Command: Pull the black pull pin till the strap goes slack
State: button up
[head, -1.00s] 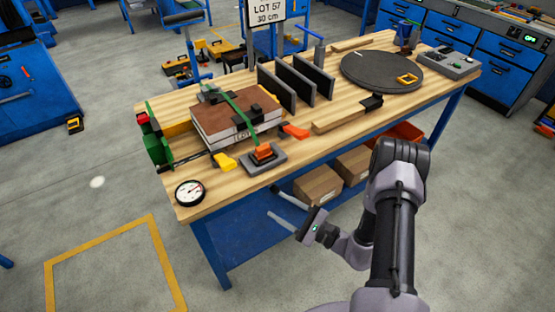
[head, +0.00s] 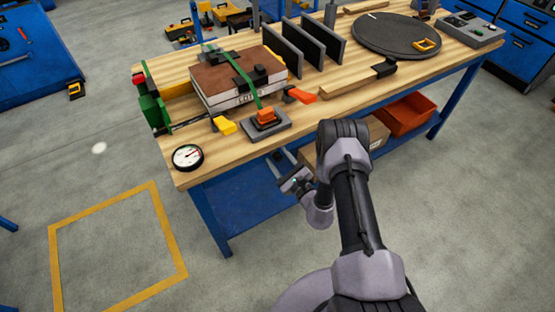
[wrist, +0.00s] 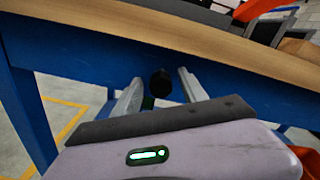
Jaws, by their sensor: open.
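A green strap (head: 251,87) runs over the brown-topped panel stack (head: 212,77) and down to a grey base with an orange block (head: 265,116) near the table's front edge. The strap looks straight and taut. In the wrist view a round black knob (wrist: 160,84), seemingly the pull pin's head, stands out in front of the blue table frame, below the wooden top. My gripper (wrist: 155,85) is open, with one finger on each side of the knob and no visible contact. In the head view my gripper (head: 278,158) is at the table's front edge, its fingertips partly hidden there.
The wooden tabletop edge (wrist: 180,33) lies just above my fingers. A yellow lever (head: 224,126), an orange lever (head: 302,96) and a round gauge (head: 188,157) are on the tabletop. An orange bin (head: 407,115) is under it. Floor in front is clear.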

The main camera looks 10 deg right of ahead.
jog(key=shift+w+a, duration=0.1)
jog(key=shift+w, duration=0.25)
grip_shut()
dwell(1.2)
